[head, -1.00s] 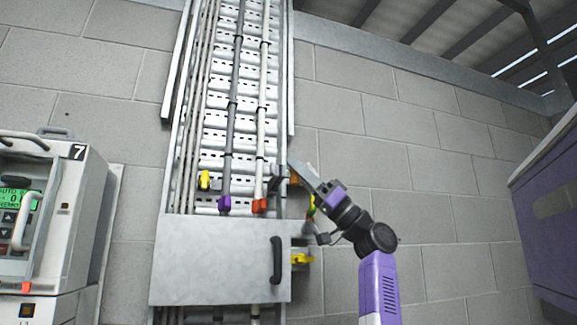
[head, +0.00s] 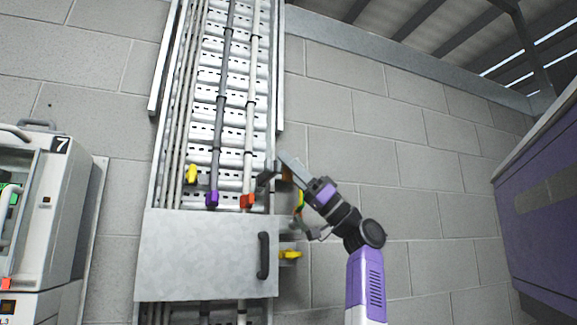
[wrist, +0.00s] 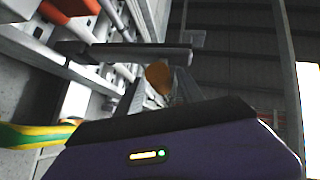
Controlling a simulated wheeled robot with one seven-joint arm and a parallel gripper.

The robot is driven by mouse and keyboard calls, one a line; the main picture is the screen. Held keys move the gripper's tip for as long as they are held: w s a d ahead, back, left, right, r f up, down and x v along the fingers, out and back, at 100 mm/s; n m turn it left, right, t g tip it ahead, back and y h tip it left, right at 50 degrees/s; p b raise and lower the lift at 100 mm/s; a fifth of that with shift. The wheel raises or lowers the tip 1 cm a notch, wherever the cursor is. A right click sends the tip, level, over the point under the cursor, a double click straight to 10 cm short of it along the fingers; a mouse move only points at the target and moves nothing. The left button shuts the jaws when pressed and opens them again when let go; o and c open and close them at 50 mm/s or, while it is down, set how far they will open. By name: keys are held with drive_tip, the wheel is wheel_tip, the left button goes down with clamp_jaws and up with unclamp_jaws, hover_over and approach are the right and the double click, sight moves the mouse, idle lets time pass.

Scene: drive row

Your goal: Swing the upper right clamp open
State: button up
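The upper right clamp shows in the head view as a dark lever (head: 266,181) with an orange-brown part beside it, at the right edge of the cable ladder, above the metal cover plate. My gripper (head: 284,162) is at this clamp, coming in from the lower right and partly hiding it. In the wrist view a dark grey bar (wrist: 125,50) lies across just beyond my fingertips (wrist: 158,88). The fingers stand apart, with a rounded orange-brown piece (wrist: 158,77) showing between them. I cannot tell whether the fingers touch the bar.
The cover plate (head: 195,255) has a black handle (head: 263,256); a yellow part (head: 290,254) sits at its right. Yellow, purple and red tags (head: 247,202) mark the cables. A green-yellow wire (wrist: 35,133) runs close to my gripper. A purple cabinet (head: 540,200) stands right.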

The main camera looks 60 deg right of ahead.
drive_tip(key=shift+f, duration=0.1)
drive_tip(key=b+v, duration=0.3)
drive_tip(key=v, duration=0.4)
drive_tip(key=shift+s+d+f, duration=0.2)
drive_tip(key=shift+f, duration=0.05)
idle(0.4)
